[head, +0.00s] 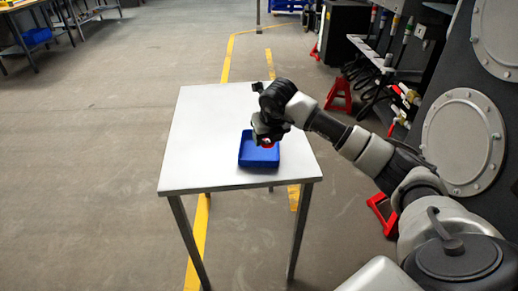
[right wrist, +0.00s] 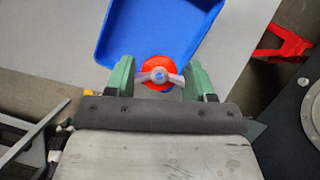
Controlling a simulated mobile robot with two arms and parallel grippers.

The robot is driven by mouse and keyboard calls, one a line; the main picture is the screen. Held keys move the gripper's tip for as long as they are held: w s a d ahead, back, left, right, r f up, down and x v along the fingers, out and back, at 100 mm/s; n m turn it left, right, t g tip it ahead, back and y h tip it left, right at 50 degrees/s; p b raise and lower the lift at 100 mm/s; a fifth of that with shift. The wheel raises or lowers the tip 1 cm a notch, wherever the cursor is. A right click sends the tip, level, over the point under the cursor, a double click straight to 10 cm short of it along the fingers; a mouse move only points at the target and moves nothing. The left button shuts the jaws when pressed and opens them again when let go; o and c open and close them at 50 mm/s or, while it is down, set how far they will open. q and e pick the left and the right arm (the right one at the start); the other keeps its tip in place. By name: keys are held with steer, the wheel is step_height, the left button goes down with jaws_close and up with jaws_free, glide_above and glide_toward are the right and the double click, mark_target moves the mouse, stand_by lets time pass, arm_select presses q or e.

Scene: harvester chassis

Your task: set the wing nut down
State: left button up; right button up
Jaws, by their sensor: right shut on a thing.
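My right gripper (right wrist: 160,82) is shut on the wing nut (right wrist: 159,76), a small grey winged piece with a red-orange round part, held between two green fingertips. In the right wrist view it shows in front of the near part of the blue tray (right wrist: 112,38). In the head view my right gripper (head: 267,138) is over the blue tray (head: 259,157), and a bit of red (head: 267,145) shows under it. I cannot tell whether the wing nut touches the tray floor. My left gripper is in neither view.
The tray stands on a white table (head: 205,130) with free surface to its left and behind. A dark machine panel with round covers (head: 463,142) is at the right. Red stands (head: 340,93) are on the floor beyond the table.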

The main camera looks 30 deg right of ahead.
mark_target(258, 154)
steer(key=shift+w+a+f, duration=0.75)
steer(key=shift+w+f, duration=0.05)
steer(key=shift+w, duration=0.25)
step_height(258, 154, down, 3)
steer(key=shift+f, duration=0.1)
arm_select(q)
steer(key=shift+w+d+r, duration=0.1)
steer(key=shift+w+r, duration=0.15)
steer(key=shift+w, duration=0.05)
arm_select(e)
steer(key=shift+f, duration=0.35)
steer(key=o, duration=1.1)
steer(key=shift+f, duration=0.1)
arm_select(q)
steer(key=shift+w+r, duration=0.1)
